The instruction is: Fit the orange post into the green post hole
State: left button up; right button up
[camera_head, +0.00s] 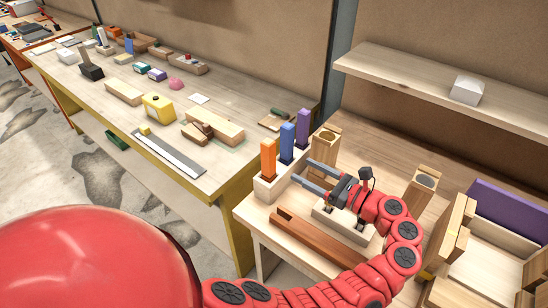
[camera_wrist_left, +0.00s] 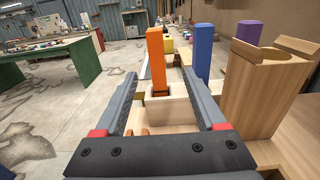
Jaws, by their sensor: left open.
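The orange post (camera_head: 268,157) stands upright in a pale wooden holder (camera_head: 264,189), beside a blue post (camera_head: 286,142) and a purple post (camera_head: 302,128). My left gripper (camera_head: 303,172) is open and empty, its fingers pointing toward the holder. In the left wrist view the orange post (camera_wrist_left: 156,60) stands ahead, between the open fingers (camera_wrist_left: 158,82) in the picture; I see no contact. Wooden blocks with holes in their tops stand behind the posts (camera_head: 325,138) and to the right (camera_head: 427,180). I cannot make out a green hole. My right gripper is not in view.
A brown grooved wooden bar (camera_head: 317,238) lies along the front of the table. A pale block (camera_head: 342,223) is under my left gripper. A shelf (camera_head: 430,83) with a white box (camera_head: 467,89) is above at right. A cluttered workbench (camera_head: 110,118) stands at left.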

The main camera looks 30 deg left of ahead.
aim_at(262, 149)
pick_arm(q)
jog(key=a+p, duration=0.1)
jog(key=a, duration=0.2)
jog(key=a+p, duration=0.1)
jog(key=a, duration=0.2)
jog(key=a+p, duration=0.2)
jog(key=a, duration=0.1)
jog(key=shift+w+a+r, duration=0.1)
jog(key=shift+r, duration=0.25)
jog(key=shift+w+a+f, duration=0.1)
jog(key=shift+a+f, duration=0.05)
jog(key=shift+a, duration=0.2)
jog(key=a+p, duration=0.4)
jog(key=shift+a, duration=0.4)
jog(key=shift+w+a, duration=0.1)
jog(key=shift+a, duration=0.25)
jog(key=shift+c, duration=0.4)
grip_shut()
